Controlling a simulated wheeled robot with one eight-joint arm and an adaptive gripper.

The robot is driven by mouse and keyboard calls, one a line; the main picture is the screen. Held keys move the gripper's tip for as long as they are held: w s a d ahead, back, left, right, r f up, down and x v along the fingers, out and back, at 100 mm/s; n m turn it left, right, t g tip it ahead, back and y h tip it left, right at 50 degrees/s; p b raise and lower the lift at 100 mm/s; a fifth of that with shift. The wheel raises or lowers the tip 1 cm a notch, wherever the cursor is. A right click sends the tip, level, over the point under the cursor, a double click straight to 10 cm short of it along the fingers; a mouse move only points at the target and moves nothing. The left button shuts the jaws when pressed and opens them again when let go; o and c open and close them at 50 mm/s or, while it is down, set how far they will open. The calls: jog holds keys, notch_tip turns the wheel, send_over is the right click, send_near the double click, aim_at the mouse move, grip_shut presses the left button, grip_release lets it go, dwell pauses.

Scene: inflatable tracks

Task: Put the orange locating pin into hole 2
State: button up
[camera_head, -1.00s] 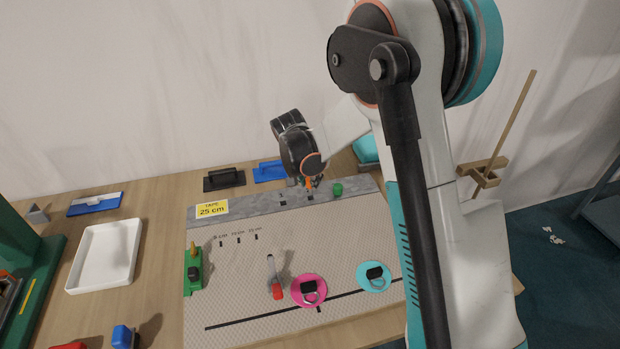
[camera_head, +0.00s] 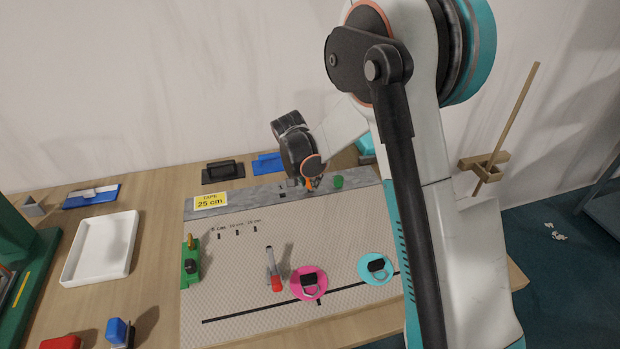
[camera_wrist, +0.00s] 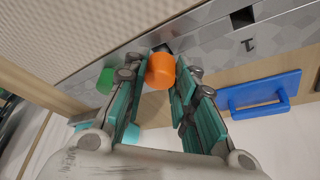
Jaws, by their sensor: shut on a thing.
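The orange locating pin (camera_wrist: 160,70) is between the fingertips of my gripper (camera_wrist: 158,78), which is shut on it. In the wrist view its round end covers part of a dark square hole (camera_wrist: 164,48) in the grey strip (camera_wrist: 205,38). Whether the pin is above the hole or has entered it cannot be told. Another square hole (camera_wrist: 243,17), marked 1, lies to the right. In the head view the pin (camera_head: 310,184) shows as a small orange patch under my wrist, at the strip (camera_head: 255,195).
A green pin (camera_head: 337,182) stands close beside my gripper on the strip. Blue (camera_head: 268,163) and black (camera_head: 223,171) handled blocks lie behind it. The yellow sign (camera_head: 210,201) is at the strip's left. Pink (camera_head: 309,282) and cyan (camera_head: 376,268) discs lie on the mat.

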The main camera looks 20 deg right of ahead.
jog(key=shift+f, duration=0.15)
jog(key=o, duration=1.2)
jog(key=shift+c, duration=0.2)
jog(key=v, duration=1.2)
